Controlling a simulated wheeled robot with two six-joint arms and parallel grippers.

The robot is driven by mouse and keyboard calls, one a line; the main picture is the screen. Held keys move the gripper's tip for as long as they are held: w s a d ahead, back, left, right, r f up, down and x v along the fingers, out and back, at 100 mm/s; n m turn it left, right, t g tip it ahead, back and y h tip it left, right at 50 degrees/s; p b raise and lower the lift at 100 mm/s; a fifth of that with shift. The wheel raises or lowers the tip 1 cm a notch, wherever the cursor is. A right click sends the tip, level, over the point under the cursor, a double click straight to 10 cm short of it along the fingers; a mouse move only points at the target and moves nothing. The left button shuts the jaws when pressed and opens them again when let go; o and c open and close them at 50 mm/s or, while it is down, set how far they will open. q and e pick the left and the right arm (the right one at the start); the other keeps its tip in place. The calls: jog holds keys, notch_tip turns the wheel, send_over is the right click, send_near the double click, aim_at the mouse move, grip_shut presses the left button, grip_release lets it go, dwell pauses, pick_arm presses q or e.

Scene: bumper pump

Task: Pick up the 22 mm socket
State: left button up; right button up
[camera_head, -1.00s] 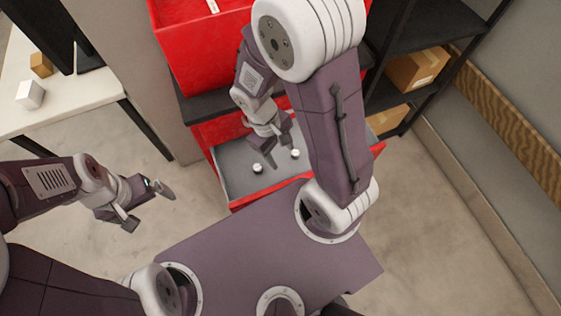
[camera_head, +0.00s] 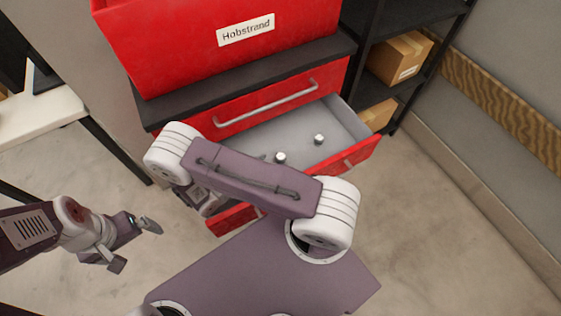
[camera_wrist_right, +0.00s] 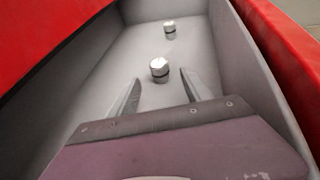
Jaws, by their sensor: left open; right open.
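Two small silvery sockets stand apart on the grey floor of the open drawer (camera_head: 345,120): a nearer socket (camera_head: 280,157) and a farther socket (camera_head: 319,139). The wrist view shows the nearer socket (camera_wrist_right: 159,69) larger and the farther one (camera_wrist_right: 169,27) beyond it. No size marking is legible, so I cannot tell which is 22 mm. My right gripper (camera_wrist_right: 160,79) is open and empty, its fingers pointing toward the nearer socket, which shows between and just past the tips. The right arm hides this gripper in the head view. My left gripper (camera_head: 134,245) is open and empty, left of the cabinet.
The drawer's grey walls and red front (camera_head: 362,155) surround the sockets closely. A closed red drawer (camera_head: 270,100) and a black top lie above, with a red box labelled Hobstrand (camera_head: 245,30). A black shelf with cardboard boxes (camera_head: 400,57) stands right; a white table (camera_head: 45,118) stands left.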

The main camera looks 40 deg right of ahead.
aim_at(277, 160)
jog(key=x, duration=0.7)
jog(key=shift+d+f, duration=0.15)
jog(key=shift+d, duration=0.15)
jog(key=shift+a, duration=0.1)
grip_shut()
